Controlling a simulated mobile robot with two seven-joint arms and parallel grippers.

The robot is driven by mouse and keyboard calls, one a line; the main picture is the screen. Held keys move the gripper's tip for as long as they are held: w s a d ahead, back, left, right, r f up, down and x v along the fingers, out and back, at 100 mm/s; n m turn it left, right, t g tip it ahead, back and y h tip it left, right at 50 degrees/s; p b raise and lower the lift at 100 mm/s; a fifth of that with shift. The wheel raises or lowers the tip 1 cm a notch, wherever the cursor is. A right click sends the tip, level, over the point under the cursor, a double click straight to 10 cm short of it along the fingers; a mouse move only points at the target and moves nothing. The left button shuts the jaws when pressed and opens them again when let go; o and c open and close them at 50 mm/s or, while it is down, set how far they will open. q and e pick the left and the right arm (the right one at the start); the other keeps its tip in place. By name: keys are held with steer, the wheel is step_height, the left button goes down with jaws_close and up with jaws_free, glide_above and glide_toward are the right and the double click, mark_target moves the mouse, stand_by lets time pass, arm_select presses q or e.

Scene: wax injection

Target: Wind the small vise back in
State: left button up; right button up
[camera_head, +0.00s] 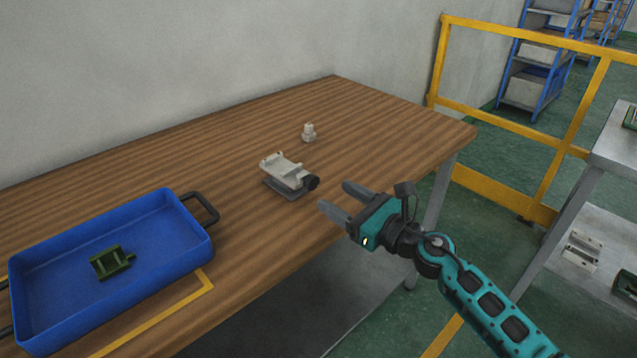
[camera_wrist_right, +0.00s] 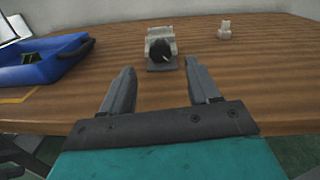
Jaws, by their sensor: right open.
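The small vise (camera_head: 284,173) is pale grey on a darker base and stands on the wooden table. Its black knob (camera_head: 312,183) faces my right gripper. My right gripper (camera_head: 334,199) is open and empty, at the table's front edge, a short way from the knob. In the right wrist view the vise (camera_wrist_right: 160,43) and its knob (camera_wrist_right: 161,50) lie straight ahead, between and beyond the open fingers (camera_wrist_right: 162,88). The fingers do not touch the vise. The gap between the vise jaws is hard to make out. My left gripper is not in view.
A blue tray (camera_head: 75,236) with black handles stands at the left of the table and holds a green part (camera_head: 111,262). A small pale fitting (camera_head: 308,133) stands behind the vise. The wooden table (camera_head: 225,150) is clear around the vise. A yellow rail (camera_head: 500,118) is beyond its right end.

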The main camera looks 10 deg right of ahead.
mark_target(314, 183)
steer(key=x, duration=0.5)
steer(key=shift+w+a, duration=0.5)
steer(key=shift+w, duration=0.05)
steer(key=c, duration=1.1)
steer(key=shift+o, duration=0.2)
